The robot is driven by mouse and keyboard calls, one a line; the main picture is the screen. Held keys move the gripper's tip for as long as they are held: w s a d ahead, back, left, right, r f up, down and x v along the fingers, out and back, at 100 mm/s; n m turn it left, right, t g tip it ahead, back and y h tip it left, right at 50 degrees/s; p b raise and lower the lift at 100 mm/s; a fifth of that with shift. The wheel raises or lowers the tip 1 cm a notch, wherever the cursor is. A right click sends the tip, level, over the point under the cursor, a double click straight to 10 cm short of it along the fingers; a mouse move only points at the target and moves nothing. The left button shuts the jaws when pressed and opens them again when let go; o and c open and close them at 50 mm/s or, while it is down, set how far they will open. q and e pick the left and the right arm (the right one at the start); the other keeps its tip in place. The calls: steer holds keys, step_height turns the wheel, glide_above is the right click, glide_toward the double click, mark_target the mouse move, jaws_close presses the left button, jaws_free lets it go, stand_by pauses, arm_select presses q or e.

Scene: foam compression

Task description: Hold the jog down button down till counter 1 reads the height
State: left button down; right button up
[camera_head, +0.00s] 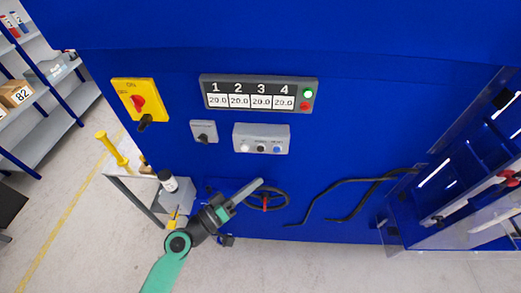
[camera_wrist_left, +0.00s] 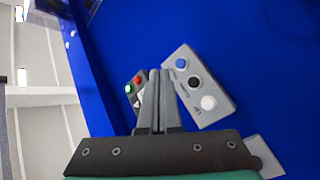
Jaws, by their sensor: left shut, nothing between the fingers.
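The counter panel (camera_head: 258,93) on the blue machine shows counters 1 to 4, each reading about 20.0. Below it is a grey button box (camera_head: 261,138) with a white, a black and a blue button (camera_head: 277,150); its labels are too small to read surely. My left gripper (camera_head: 259,182) is shut and empty, below the box in the head view and apart from it. In the left wrist view the closed fingers (camera_wrist_left: 160,74) point up beside the button box (camera_wrist_left: 186,70), with the blue button (camera_wrist_left: 181,63) at its far end. The fingers partly hide the counter panel there. My right gripper is not in view.
A yellow switch plate with a red knob (camera_head: 138,101) and a small grey switch box (camera_head: 204,131) are left of the buttons. A handwheel (camera_head: 268,203) is by the left fingers. Black bent rods (camera_head: 345,183) are at the right. The panel around the buttons is clear.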

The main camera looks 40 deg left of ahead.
mark_target(261, 149)
arm_select(q)
steer(key=w+a+b, duration=0.2)
steer(key=w+a, duration=0.3)
steer(key=w, duration=0.1)
steer(key=shift+w+a, duration=0.15)
steer(key=shift+a, duration=0.2)
stand_by(1.8)
steer(key=shift+w+a+b, duration=0.25)
steer(key=shift+w+b, duration=0.05)
steer(key=shift+w, duration=0.05)
steer(key=shift+w+a+b, duration=0.3)
steer(key=shift+b, duration=0.05)
stand_by(4.6)
